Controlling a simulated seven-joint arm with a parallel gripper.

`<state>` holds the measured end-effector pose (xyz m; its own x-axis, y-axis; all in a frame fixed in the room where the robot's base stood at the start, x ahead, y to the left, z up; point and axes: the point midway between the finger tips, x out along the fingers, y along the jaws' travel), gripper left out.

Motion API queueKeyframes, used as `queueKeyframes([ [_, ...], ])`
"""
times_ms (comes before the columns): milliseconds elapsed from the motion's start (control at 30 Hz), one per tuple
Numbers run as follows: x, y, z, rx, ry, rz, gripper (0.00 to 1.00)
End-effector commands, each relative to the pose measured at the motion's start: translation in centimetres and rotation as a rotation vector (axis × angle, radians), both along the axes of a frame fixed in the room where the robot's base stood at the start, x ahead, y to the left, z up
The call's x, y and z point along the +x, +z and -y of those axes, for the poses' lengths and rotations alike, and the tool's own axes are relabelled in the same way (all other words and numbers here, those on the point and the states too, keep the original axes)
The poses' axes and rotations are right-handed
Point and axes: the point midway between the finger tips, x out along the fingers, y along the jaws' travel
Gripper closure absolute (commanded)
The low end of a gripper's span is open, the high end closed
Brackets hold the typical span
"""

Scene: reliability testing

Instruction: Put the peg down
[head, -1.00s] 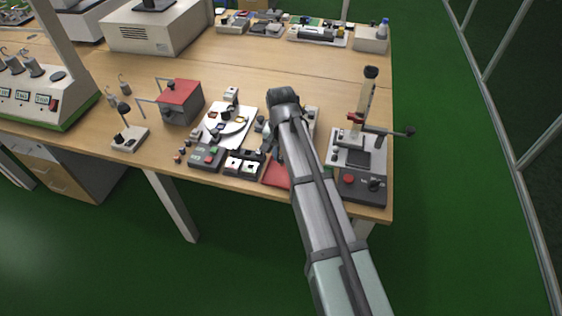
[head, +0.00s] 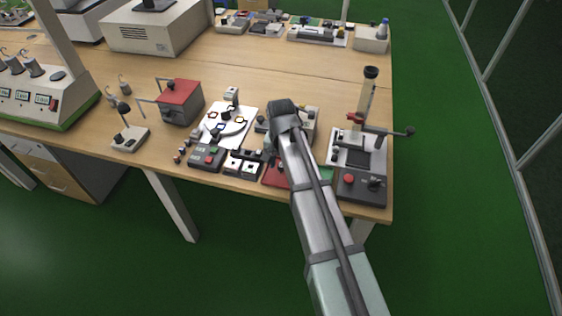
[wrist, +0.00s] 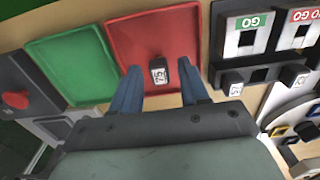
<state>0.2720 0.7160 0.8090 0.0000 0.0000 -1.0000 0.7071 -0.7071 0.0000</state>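A small dark peg (wrist: 157,62) with a white label reading 75 is over the red tray (wrist: 120,35) in the wrist view and appears to rest on it. My gripper (wrist: 159,72) has its two blue fingers apart, one on each side of the peg, with a gap on both sides. In the head view the red tray (head: 272,176) is partly covered by my arm, and the peg cannot be made out there. A green tray (wrist: 75,60) lies beside the red one and looks empty where visible; it also shows in the head view (head: 327,176).
A black gauge block with GO and NO GO labels (wrist: 248,38) stands right of the red tray, with other labelled pegs by it. A press-like device (head: 362,188) with a red button stands right of the trays. A control box (head: 206,157) and white plate are to the left.

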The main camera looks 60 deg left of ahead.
Motion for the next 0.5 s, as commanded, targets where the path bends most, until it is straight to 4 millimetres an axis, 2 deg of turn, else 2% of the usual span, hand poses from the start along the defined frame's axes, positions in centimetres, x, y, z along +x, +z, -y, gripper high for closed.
queueKeyframes([
  [300,0.0,0.3,0.0,0.001,0.000,0.001,0.54],
  [500,0.0,2.3,0.0,0.002,0.000,0.001,0.54],
])
